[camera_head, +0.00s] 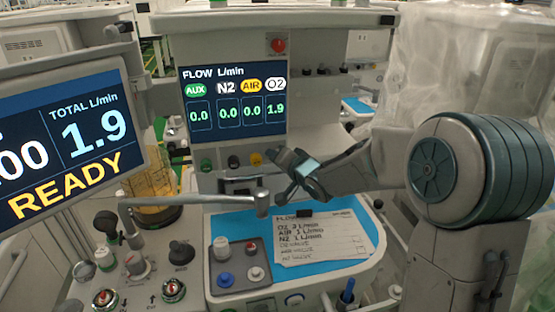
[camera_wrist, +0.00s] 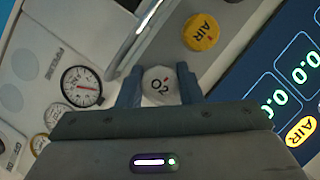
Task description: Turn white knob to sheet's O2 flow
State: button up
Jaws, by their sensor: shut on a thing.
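The white O2 knob (camera_wrist: 158,82) sits between the two blue fingers of my gripper (camera_wrist: 160,90) in the wrist view. The fingers are shut on its sides, and a small red mark shows on its face. In the head view my gripper (camera_head: 284,172) reaches the knob row from the right and hides the white knob. The flow display (camera_head: 232,98) reads O2 1.9, with AUX, N2 and AIR at 0.0. The paper sheet (camera_head: 322,240) lists O2 3 L/min, AIR 1 L/min and N2 1 L/min.
The yellow AIR knob (camera_head: 255,159) is close beside my gripper; it also shows in the wrist view (camera_wrist: 201,32). Black and green knobs are farther left. A grey jointed bar (camera_head: 195,199) crosses above the blue work surface (camera_head: 232,222). The left monitor (camera_head: 70,140) reads TOTAL 1.9 and READY.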

jog(key=shift+f+n+h+b, duration=0.25)
jog(key=shift+n+h+b, duration=0.45)
jog(key=shift+n+b, duration=0.4)
jog(key=n+h+b, duration=0.1)
jog(key=b, duration=0.3)
jog(key=shift+f+n, duration=0.15)
jog(key=shift+n, duration=0.25)
jog(key=n+h+b, duration=0.1)
jog(key=b, duration=0.6)
jog(key=shift+n+b, duration=0.3)
jog(key=shift+n, duration=0.1)
jog(key=shift+h+b, duration=0.3)
jog(key=shift+b, duration=0.15)
jog(key=shift+r+n+h+b, duration=0.3)
jog(key=shift+n+b, duration=0.1)
jog(key=shift+b, duration=0.55)
jog(key=o, duration=0.7)
jog(key=shift+r, duration=0.1)
